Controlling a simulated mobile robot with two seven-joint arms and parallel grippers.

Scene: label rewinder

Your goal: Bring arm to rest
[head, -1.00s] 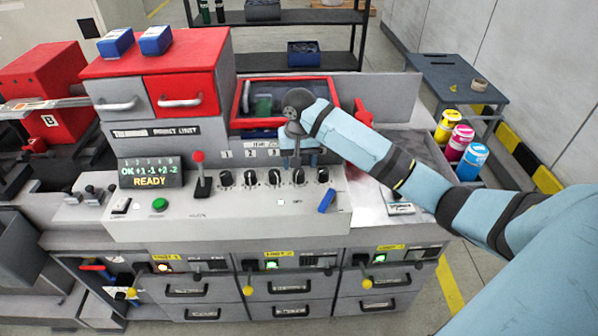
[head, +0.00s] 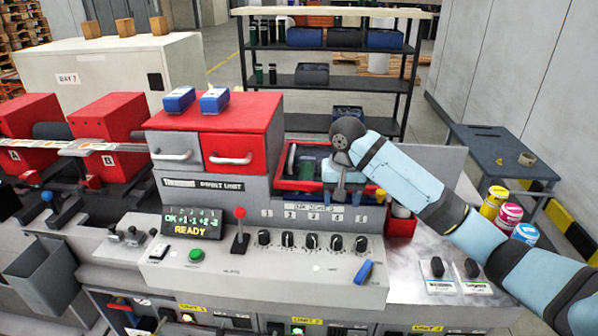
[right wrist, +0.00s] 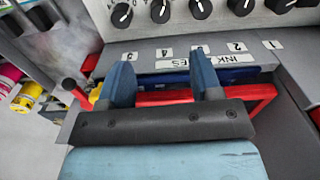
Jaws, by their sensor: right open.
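My right arm comes in from the right in the head view. Its gripper (head: 340,190) hangs with fingers down in front of the red-framed ink compartment (head: 292,158), above the row of numbered labels (head: 310,213). In the right wrist view the two blue fingers of this gripper (right wrist: 163,78) stand well apart with nothing between them. Behind them are the red frame edge (right wrist: 262,98) and the INKLES-like label strip, partly hidden by a finger. My left gripper is not in view.
The control panel has a red-knobbed lever (head: 240,230), a green button (head: 196,255) and several black dials (head: 287,240). A blue switch (head: 363,271) sits at its right. Coloured bottles (head: 509,214) stand near my forearm. A shelf (head: 330,100) stands behind.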

